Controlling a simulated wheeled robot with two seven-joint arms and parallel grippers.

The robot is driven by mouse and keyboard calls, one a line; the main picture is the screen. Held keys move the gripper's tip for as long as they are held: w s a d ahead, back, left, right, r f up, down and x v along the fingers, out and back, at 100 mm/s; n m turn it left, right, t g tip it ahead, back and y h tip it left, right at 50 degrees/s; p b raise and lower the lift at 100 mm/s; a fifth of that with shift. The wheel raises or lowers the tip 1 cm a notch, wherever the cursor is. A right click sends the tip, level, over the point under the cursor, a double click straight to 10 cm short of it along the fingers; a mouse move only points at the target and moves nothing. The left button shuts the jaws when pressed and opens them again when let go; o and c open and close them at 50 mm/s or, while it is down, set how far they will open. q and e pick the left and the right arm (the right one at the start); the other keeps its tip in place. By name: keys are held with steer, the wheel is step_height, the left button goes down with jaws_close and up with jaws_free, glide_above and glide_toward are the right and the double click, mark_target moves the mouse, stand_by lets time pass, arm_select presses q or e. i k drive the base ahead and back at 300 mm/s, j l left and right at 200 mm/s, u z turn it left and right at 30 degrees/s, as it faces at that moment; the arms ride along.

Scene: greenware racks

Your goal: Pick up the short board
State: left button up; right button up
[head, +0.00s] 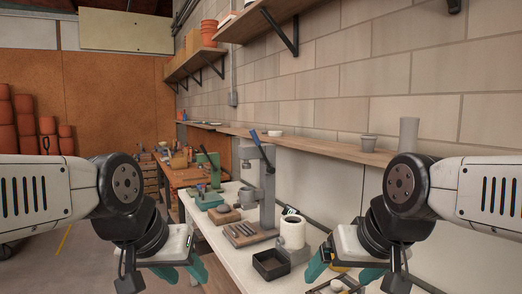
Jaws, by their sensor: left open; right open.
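No piece in the head view can be told for certain as the short board. A small wooden block (228,217) lies on the white workbench, and a brown slotted wooden piece (243,236) lies at the foot of a grey press (267,190). My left gripper (183,270) hangs at the bench's left front edge, left of these pieces, with its teal fingers open and empty. My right gripper (343,276) is low at the right, over the near part of the bench, open with nothing seen held. The bench surface beneath it is partly hidden.
A black open box (270,264) and a white cylinder (292,232) stand between my grippers. A teal tool (208,200) is farther back. Terracotta pots (27,125) stand far left.

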mark_target(243, 233)
steer(key=i+j+u, duration=0.15)
steer(key=i+j, duration=0.35)
steer(key=i+j+u, duration=0.2)
steer(key=i+j, duration=0.2)
steer(key=i, duration=0.2)
